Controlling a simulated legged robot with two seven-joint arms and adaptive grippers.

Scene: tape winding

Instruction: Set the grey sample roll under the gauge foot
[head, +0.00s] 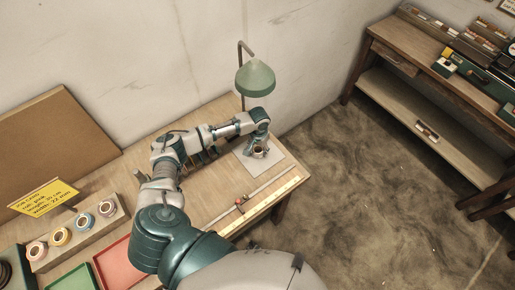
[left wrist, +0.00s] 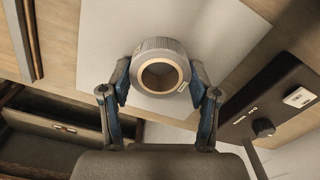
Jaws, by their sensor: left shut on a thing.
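The grey sample roll (left wrist: 160,44), a ribbed ring with a tan core, shows between my left fingers in the left wrist view. My left gripper (left wrist: 160,72) is shut on it, one blue finger on each side. In the head view my left gripper (head: 259,142) is at the right end of the bench, over a pale sheet (head: 246,163), and the roll (head: 261,152) is small below it. I cannot tell whether the roll touches the sheet. I cannot make out the gauge foot in either view. My right gripper is not in view.
A dark box (left wrist: 270,103) with a knob and white label is right of the roll. A green lamp (head: 255,80) stands behind my gripper. A ruler with a red slider (head: 239,203) lies along the front edge. Several coloured rolls sit on a rack (head: 70,239) at left.

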